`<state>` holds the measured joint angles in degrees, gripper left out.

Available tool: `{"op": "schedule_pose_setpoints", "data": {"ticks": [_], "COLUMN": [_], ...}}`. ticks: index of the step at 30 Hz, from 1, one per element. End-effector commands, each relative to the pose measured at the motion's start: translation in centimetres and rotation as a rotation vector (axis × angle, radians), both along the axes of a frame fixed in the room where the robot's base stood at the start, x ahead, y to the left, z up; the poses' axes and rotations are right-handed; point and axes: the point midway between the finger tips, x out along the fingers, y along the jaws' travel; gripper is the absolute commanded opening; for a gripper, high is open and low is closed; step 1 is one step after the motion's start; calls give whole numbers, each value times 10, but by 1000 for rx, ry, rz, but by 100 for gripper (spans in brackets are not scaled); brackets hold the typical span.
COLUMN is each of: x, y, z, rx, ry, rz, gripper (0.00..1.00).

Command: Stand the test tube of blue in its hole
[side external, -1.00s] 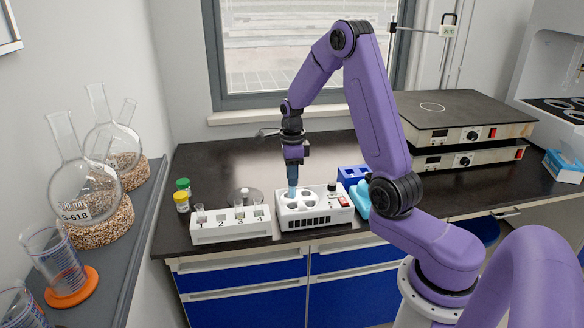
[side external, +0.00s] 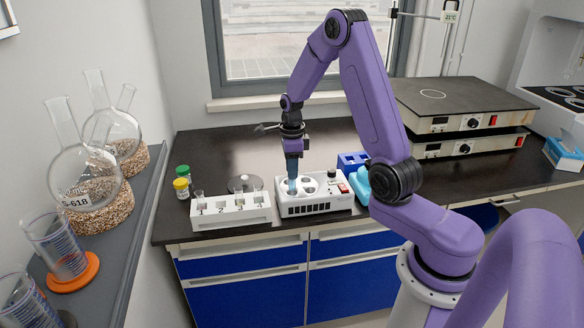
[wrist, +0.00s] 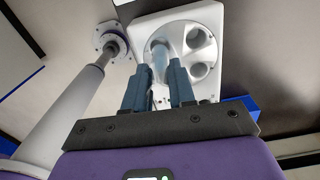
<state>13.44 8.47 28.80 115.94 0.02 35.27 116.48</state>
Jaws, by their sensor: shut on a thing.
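My gripper (side external: 292,176) points down over the white device with round holes (side external: 316,207). It is shut on the test tube of blue (side external: 292,187), which looks upright at the left side of the device's top. In the wrist view, the tube (wrist: 160,60) is between the two blue-grey fingers, over or in a hole on the left of the device (wrist: 207,25). Other round holes beside it look empty. The tube's lower end is hard to see, so I cannot tell how deep it sits.
A white rack with numbered places (side external: 231,212) stands just left of the device. A blue rack (side external: 352,162) is to the device's right. Stacked hotplates (side external: 465,125) fill the right side. The bench behind the rack is mostly clear.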

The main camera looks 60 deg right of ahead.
Motion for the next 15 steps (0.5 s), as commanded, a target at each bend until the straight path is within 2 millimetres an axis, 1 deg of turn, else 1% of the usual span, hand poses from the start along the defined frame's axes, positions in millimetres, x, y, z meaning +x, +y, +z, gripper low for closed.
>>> {"op": "schedule_pose_setpoints", "data": {"ticks": [15], "x": [0], "y": [0], "z": [-16], "rx": [1], "ry": [1], "rz": [0], "gripper": [0]}}
